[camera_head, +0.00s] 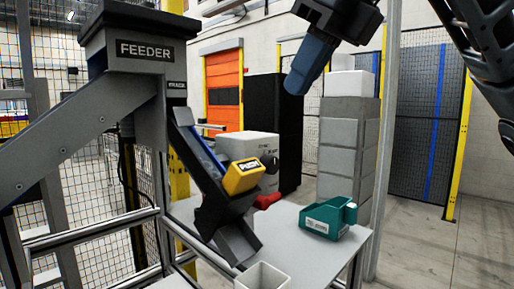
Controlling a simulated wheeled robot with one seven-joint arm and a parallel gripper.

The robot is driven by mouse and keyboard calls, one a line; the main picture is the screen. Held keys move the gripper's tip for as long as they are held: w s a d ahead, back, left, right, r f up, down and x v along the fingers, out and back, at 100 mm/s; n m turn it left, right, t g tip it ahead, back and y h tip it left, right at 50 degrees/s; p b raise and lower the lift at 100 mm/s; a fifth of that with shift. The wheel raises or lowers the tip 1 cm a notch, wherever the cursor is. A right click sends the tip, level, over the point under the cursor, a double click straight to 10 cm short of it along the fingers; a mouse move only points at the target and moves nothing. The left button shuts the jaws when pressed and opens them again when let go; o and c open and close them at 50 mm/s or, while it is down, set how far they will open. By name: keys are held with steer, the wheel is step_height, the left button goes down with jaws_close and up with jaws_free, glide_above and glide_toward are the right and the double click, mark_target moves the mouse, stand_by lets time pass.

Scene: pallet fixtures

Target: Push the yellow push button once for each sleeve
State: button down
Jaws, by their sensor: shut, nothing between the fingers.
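The yellow push button (243,176), marked PUSH, is a block on the dark sloping chute below the grey feeder (144,52). My gripper (297,88) hangs at the upper middle of the head view, with blue fingers pointing down and left. It is shut and empty, above and to the right of the button and apart from it. I cannot make out any sleeve with certainty. The chute's lower end (236,243) looks empty, and its inside is partly hidden by the button block.
A pale table (318,262) carries a teal bin (328,218) at the right and a white open-topped container (263,277) at the front edge. A red part (267,200) sits beside the button. Grey blocks (347,150) stack behind. The air between gripper and table is clear.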

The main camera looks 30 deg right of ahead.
mark_target(251, 167)
steer(key=shift+f, duration=0.1)
stand_by(0.3)
steer(key=x, duration=1.4)
steer(key=shift+p, duration=0.4)
steer(key=shift+b+x, duration=1)
steer(key=shift+b, duration=0.25)
steer(key=shift+w+f+b, duration=0.2)
steer(key=shift+f+b, duration=0.05)
steer(key=shift+b, duration=0.15)
steer(key=shift+r, duration=0.15)
